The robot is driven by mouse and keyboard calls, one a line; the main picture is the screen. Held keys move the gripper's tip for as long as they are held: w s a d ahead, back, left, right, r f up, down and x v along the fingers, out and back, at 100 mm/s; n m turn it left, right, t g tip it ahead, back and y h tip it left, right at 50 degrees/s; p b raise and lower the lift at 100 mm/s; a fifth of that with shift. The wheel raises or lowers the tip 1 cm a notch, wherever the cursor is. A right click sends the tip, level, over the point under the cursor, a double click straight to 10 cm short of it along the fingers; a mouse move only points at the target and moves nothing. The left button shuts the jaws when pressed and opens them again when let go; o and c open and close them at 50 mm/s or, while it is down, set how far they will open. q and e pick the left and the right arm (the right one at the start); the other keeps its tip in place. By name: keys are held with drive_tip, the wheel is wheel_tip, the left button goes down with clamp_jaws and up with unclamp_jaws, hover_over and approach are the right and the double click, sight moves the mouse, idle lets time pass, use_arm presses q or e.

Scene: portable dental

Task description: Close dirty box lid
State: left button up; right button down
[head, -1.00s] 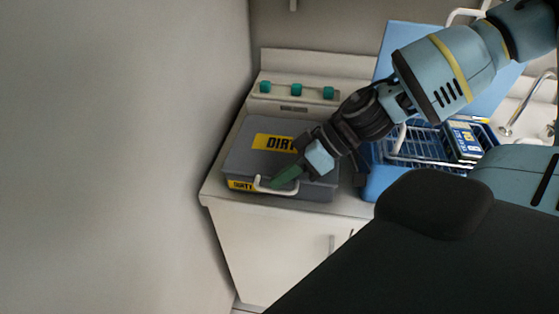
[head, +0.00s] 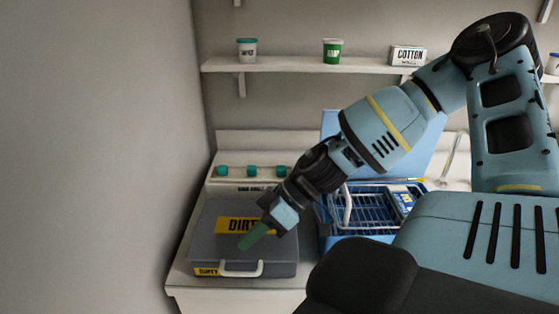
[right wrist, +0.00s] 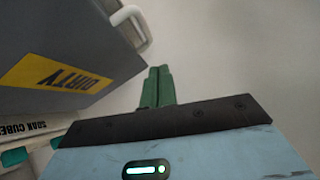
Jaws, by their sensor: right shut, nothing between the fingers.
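The grey dirty box (head: 205,240) stands on the counter at the lower left of the head view. Its lid lies down flat over the box, with a yellow DIRTY label on top; no gap shows. A white handle (head: 241,269) is on the front face. In the right wrist view the box (right wrist: 60,25) is at upper left, with its handle (right wrist: 130,22). My right gripper (head: 245,243) has green fingers, shut and empty, in front of the lid near the handle in the picture. Its fingers also show in the right wrist view (right wrist: 157,80). My left gripper is not in view.
An open blue box (head: 335,215) with a wire basket stands right of the dirty box. A shelf (head: 290,65) holds tubs and a cotton box. A wall bounds the left side.

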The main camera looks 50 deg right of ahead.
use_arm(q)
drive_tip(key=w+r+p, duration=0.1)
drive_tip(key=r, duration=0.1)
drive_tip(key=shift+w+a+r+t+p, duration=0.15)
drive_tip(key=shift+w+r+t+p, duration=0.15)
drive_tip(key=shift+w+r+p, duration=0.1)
use_arm(e)
drive_tip(key=s+v, duration=0.1)
drive_tip(key=v, duration=0.7)
drive_tip(key=shift+a, duration=0.3)
